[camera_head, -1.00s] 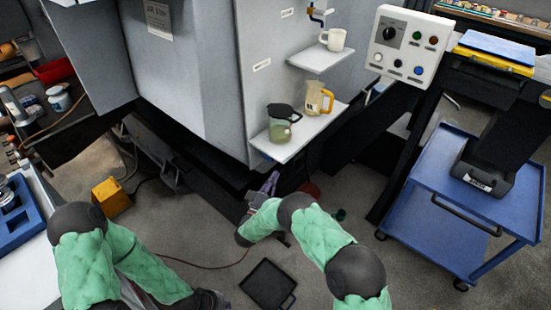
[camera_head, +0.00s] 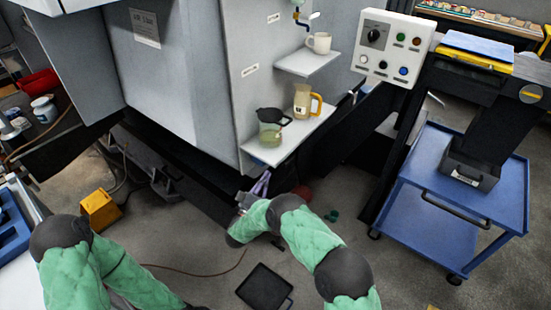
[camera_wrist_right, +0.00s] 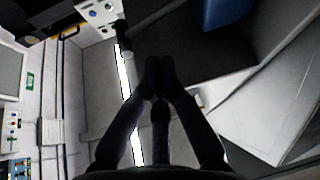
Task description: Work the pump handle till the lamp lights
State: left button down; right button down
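I cannot make out a pump handle for certain in either view. The control panel (camera_head: 392,46) has a black dial and several small coloured lamps or buttons; I cannot tell whether any is lit. Part of the panel also shows at the top of the right wrist view (camera_wrist_right: 99,14). My right gripper (camera_head: 263,181) is low beside the machine, under the lower shelf. In the right wrist view its dark fingers (camera_wrist_right: 160,73) come together at the tips, with nothing visible between them. My left gripper is out of view; only its green-sleeved arm shows.
The lower shelf (camera_head: 276,152) holds a jug (camera_head: 271,132) and a yellow-handled mug (camera_head: 303,101). A white cup (camera_head: 319,42) stands on the upper shelf. A blue cart (camera_head: 455,218) is at right. A black tray (camera_head: 263,287) and a yellow box (camera_head: 99,210) are on the floor.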

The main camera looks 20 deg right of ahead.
jog(key=x, duration=0.8)
jog(key=shift+d+r, duration=0.1)
jog(key=shift+d, duration=0.05)
dwell(0.6)
dwell(0.4)
